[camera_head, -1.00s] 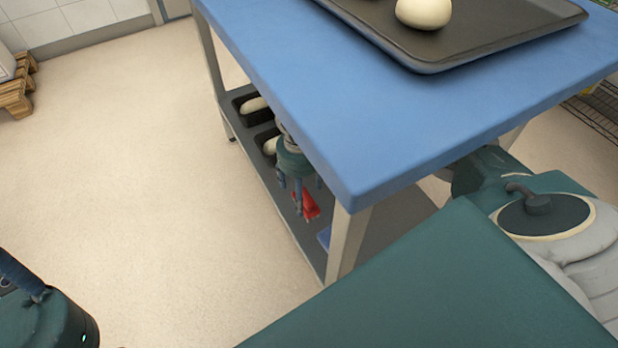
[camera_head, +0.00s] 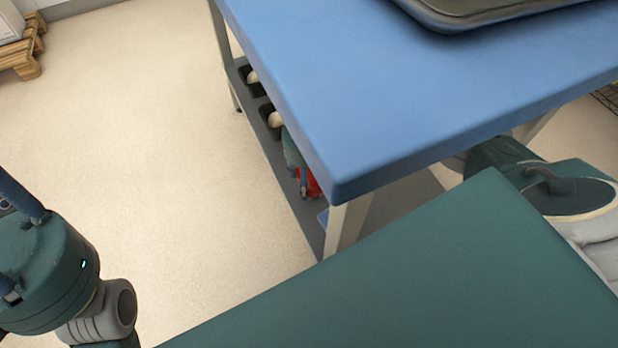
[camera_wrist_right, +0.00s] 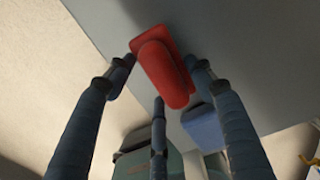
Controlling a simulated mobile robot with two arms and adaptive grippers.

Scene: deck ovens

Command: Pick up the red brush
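The red brush (camera_head: 313,185) lies on the lower shelf of the blue-topped table, partly hidden by the tabletop edge and my right gripper. In the right wrist view the brush (camera_wrist_right: 163,75) shows whole, its rounded handle toward the camera. My right gripper (camera_head: 302,182) is at the shelf beside the brush. In the right wrist view its fingers (camera_wrist_right: 158,80) are spread, with tips on either side of the brush and a third below it. I cannot tell whether they touch it. My left gripper (camera_head: 22,200) is partly in view at the left edge, away from the table.
The blue tabletop (camera_head: 420,85) overhangs the shelf, and a table leg (camera_head: 345,228) stands close to the brush. Dark tins with pale dough (camera_head: 268,115) sit farther along the shelf. A blue object (camera_wrist_right: 204,126) lies near the brush. Open floor is at left.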

